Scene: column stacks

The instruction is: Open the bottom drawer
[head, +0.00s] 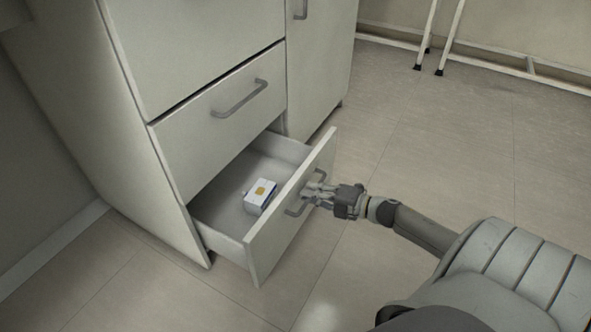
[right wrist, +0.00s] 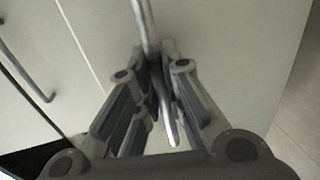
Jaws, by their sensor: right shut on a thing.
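The bottom drawer (head: 268,235) of the white cabinet stands pulled well out in the head view. A small white box with a yellow and blue label (head: 260,193) lies inside it. My right gripper (head: 311,192) is at the drawer's front, shut on the grey bar handle (head: 293,212). In the right wrist view the fingers (right wrist: 158,85) close around the handle (right wrist: 146,25), which runs between them. The fingers hide part of the handle in the head view. My left gripper is not in view.
The drawer above (head: 200,125) is closed, with its own handle (head: 240,98). A closed door (head: 318,60) is beside it. Tiled floor (head: 440,150) is clear right of the drawer. White metal legs (head: 455,35) stand at the back right.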

